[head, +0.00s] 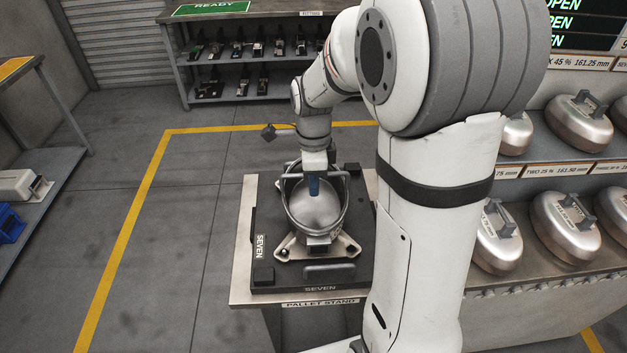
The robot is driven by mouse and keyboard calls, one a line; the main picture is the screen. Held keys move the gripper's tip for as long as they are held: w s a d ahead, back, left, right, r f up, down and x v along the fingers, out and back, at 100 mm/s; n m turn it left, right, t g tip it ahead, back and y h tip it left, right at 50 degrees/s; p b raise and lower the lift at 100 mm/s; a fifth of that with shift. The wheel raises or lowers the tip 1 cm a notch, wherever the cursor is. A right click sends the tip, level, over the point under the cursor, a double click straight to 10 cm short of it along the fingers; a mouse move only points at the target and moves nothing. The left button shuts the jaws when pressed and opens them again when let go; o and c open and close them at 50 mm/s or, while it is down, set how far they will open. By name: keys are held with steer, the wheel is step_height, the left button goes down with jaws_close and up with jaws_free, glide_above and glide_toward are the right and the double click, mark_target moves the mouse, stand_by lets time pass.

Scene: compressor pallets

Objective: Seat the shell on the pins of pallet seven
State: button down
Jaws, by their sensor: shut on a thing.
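Pallet seven (270,215) is a dark plate labelled SEVEN, lying on the pallet stand (240,298). The shell (318,210) is a silver, rounded, bowl-like body with a dark rim and pale splayed feet, over the middle of the pallet. The pins are hidden under the shell. I cannot tell whether its feet rest on them or hang just above.
Right, a rack holds several silver housings with dark handles (564,222). At the back, a shelf (225,92) with small dark parts stands under a READY sign (212,8). Left, another shelf holds a blue bin (10,225). The floor inside the yellow line (125,235) is clear left of the stand.

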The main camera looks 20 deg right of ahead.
steer(key=shift+f, duration=0.4)
steer(key=c, duration=1.4)
jaws_free()
steer(key=shift+c, duration=0.2)
steer(key=shift+b, duration=0.3)
steer(key=r, duration=0.7)
steer(key=shift+w+r, duration=0.3)
steer(key=shift+r, duration=0.1)
steer(key=shift+s, duration=0.1)
steer(key=shift+s+r+n, duration=0.15)
steer(key=shift+s+n, duration=0.2)
steer(key=shift+n, duration=0.25)
steer(key=s+n+t, duration=0.3)
steer(key=s+n, duration=1.2)
steer(key=n, duration=0.4)
steer(key=shift+s+d+f, duration=0.15)
steer(key=shift+f, duration=0.25)
